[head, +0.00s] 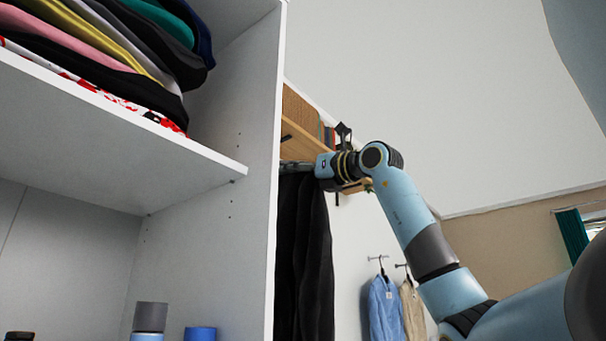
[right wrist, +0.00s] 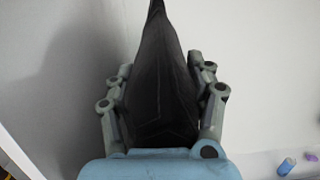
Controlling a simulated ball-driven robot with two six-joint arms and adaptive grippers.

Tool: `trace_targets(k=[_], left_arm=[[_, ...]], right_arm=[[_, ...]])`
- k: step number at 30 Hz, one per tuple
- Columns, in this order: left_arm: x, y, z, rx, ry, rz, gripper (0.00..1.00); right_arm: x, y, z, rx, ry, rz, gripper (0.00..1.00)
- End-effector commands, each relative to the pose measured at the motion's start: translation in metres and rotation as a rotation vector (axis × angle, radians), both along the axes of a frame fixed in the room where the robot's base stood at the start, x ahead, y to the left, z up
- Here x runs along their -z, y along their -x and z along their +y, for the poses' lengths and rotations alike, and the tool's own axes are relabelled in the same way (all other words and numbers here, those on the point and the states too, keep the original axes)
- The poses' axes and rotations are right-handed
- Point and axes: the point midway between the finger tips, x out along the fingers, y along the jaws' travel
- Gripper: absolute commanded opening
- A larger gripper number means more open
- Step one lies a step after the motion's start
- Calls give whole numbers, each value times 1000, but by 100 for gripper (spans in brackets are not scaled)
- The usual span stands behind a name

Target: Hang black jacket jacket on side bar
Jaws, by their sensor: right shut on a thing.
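The black jacket (head: 304,255) hangs down in the head view just right of the white wardrobe's side wall, partly hidden behind that wall. My right gripper (head: 296,167) is at the top of the jacket and shut on it. In the right wrist view the dark jacket (right wrist: 160,85) fills the space between the two fingers of my right gripper (right wrist: 160,100) and rises to a narrow point. I cannot make out the side bar; the wardrobe wall may hide it. My left gripper is not in view.
The white wardrobe (head: 262,130) has folded clothes (head: 110,50) on its upper shelf (head: 130,110). A wooden wall shelf (head: 300,140) lies behind my right gripper. A blue garment (head: 384,308) and a beige garment (head: 413,312) hang on wall hooks further back.

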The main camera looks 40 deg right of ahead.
Motion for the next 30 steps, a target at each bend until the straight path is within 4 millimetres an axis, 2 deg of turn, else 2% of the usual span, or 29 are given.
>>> trace_targets(k=[18, 30], left_arm=[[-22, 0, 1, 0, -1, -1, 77], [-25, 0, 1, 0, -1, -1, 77]], right_arm=[[-4, -34, 5, -3, -2, -6, 0], [-2, -41, 6, -1, 0, -5, 0]])
